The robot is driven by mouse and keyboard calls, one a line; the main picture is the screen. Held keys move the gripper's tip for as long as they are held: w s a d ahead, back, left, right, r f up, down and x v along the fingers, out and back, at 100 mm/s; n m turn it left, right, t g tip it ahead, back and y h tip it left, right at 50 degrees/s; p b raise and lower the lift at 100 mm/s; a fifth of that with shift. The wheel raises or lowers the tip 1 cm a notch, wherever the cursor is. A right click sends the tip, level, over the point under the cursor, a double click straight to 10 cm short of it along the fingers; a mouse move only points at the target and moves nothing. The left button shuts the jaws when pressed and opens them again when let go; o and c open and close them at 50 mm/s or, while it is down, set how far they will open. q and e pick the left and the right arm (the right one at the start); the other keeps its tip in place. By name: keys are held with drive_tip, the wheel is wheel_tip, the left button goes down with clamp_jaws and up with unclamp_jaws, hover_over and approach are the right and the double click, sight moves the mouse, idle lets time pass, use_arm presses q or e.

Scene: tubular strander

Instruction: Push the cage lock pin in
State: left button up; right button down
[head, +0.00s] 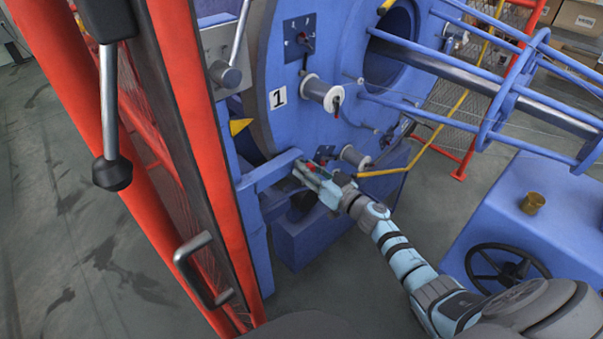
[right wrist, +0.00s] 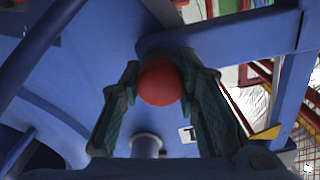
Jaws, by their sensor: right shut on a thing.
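The cage lock pin shows as a round red knob (right wrist: 160,82) in the right wrist view. It sits between the two dark green fingers of my right gripper (right wrist: 163,92), which are shut on it. In the head view my right gripper (head: 311,174) reaches the blue bracket (head: 268,178) at the lower front of the big blue cage disc (head: 292,122). The pin's shaft is hidden, so I cannot tell how deep it sits. My left gripper is not in view.
A red guard frame (head: 205,170) with a handle stands at the left. White spools (head: 322,92) sit on the disc near a plate marked 1. A blue cabinet with a black handwheel (head: 507,265) stands at the right. Blue cage tubes cross the upper right.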

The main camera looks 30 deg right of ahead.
drive_tip(key=shift+r, duration=0.1)
drive_tip(key=c, duration=1.2)
unclamp_jaws()
drive_tip(key=shift+w, duration=0.1)
drive_tip(key=v, duration=1.2)
